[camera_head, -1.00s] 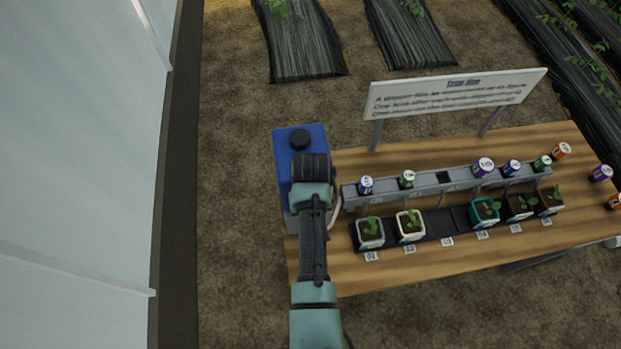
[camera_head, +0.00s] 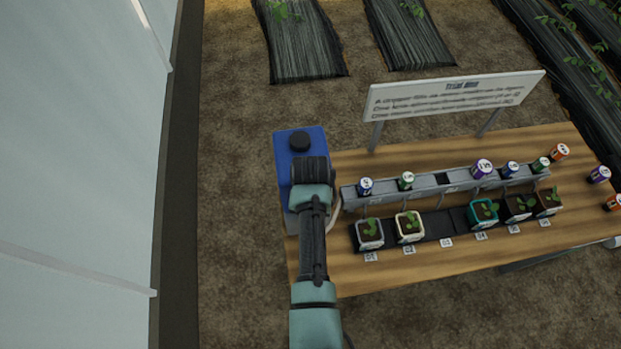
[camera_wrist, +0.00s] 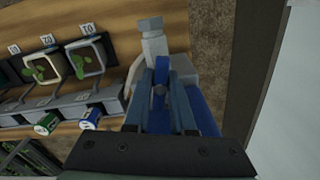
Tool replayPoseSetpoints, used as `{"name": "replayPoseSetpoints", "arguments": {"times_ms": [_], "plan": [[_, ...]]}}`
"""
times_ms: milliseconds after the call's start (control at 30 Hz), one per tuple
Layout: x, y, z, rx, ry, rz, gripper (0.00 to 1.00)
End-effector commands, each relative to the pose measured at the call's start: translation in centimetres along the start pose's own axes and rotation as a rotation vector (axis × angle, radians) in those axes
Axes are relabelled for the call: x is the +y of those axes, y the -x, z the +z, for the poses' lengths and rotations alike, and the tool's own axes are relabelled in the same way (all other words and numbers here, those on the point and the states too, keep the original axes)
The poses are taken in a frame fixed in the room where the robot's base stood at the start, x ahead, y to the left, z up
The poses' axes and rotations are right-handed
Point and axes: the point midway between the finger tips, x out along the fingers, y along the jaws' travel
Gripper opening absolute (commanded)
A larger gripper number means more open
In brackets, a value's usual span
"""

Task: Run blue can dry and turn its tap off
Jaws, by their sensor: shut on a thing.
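The blue can (camera_head: 287,145) with a black cap stands at the left end of the wooden table. My gripper is over the can's front side, and my arm hides much of that side in the head view. In the wrist view my gripper (camera_wrist: 161,80) is shut on a small blue piece (camera_wrist: 160,89), which looks like the tap's handle. A pale grey fitting (camera_wrist: 153,45) shows just beyond the fingertips. The can's blue body (camera_wrist: 208,112) shows beside the right finger. I cannot tell whether liquid is flowing or how much is in the can.
A grey rail (camera_head: 430,188) holding several small numbered cans runs right of the blue can. Several potted seedlings (camera_head: 410,226) stand on a black strip in front. A white sign (camera_head: 455,94) stands behind. A pale wall (camera_head: 75,150) is at the left.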

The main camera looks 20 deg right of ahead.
Motion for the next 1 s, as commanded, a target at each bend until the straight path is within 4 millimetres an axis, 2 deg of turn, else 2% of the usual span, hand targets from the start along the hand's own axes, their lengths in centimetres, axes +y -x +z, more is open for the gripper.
{"name": "replayPoseSetpoints", "arguments": {"times_ms": [1000], "plan": [[0.04,-0.18,0.23,-0.005,-1.343,0.004,0.0]]}}
